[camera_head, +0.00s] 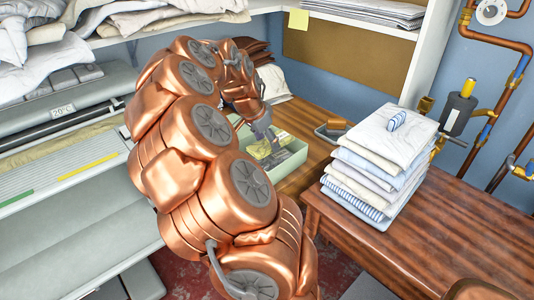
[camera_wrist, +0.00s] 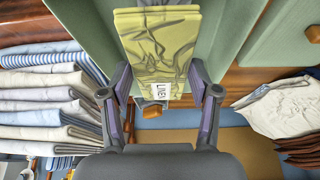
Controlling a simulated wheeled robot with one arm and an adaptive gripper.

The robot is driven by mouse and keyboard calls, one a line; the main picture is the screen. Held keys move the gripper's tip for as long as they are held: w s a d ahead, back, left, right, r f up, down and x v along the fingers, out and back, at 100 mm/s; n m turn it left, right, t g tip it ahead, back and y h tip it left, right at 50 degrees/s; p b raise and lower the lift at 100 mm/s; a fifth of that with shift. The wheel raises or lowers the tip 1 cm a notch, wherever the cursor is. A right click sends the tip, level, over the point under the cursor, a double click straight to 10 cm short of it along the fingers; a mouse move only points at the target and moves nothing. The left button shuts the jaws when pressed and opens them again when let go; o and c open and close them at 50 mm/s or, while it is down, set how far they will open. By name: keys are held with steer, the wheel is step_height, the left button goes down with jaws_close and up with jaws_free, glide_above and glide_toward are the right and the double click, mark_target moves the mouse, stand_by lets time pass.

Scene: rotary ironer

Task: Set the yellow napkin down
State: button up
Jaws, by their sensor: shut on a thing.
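The yellow napkin (camera_wrist: 160,45) is a folded yellow-green cloth with grey creases and a white tag reading LINEN. In the wrist view it lies between the two fingers of my gripper (camera_wrist: 158,80), which is shut on it. In the head view my gripper (camera_head: 264,133) reaches down into a pale green open box (camera_head: 292,163) on the wooden top. The napkin (camera_head: 258,148) shows there partly, inside the box walls and below my gripper. My arm hides the left part of the box. Whether the napkin touches the box floor is unclear.
A tall stack of folded linen (camera_head: 375,165) stands right of the box on a brown table (camera_head: 440,235). A metal holder with an orange-brown block (camera_head: 337,124) sits behind. The ironer (camera_head: 60,165) is at left. A white cloth (camera_wrist: 285,108) and brown folded pieces lie nearby.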

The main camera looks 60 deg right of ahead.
mark_target(266, 161)
steer(key=shift+f, duration=2.5)
steer(key=shift+f, duration=0.15)
steer(key=o, duration=1.1)
steer(key=shift+o, duration=0.2)
